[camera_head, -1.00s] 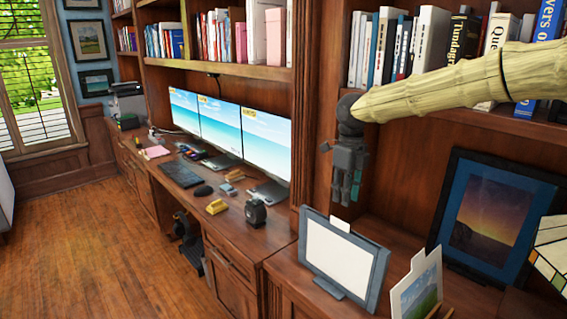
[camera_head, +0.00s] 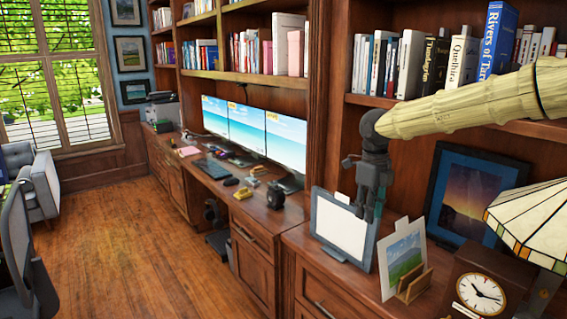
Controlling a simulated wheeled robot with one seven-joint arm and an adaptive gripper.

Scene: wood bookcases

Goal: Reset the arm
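My arm, in a pale ribbed sleeve, reaches in from the right edge in the head view. My dark grey gripper (camera_head: 369,208) hangs from its end and points down. It is in front of the bookcase, above the right-hand cabinet top, and overlaps the right edge of a white-screened frame (camera_head: 342,227) in the picture. The fingers look small and close together, and nothing shows held in them. I cannot tell whether they are open or shut.
A landscape picture (camera_head: 402,261), a clock (camera_head: 480,293), a stained-glass lamp (camera_head: 538,222) and a dark framed picture (camera_head: 471,196) crowd the cabinet top. A bookshelf (camera_head: 440,106) runs behind my arm. Monitors (camera_head: 247,128) stand on the desk. The wooden floor (camera_head: 125,240) is largely clear.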

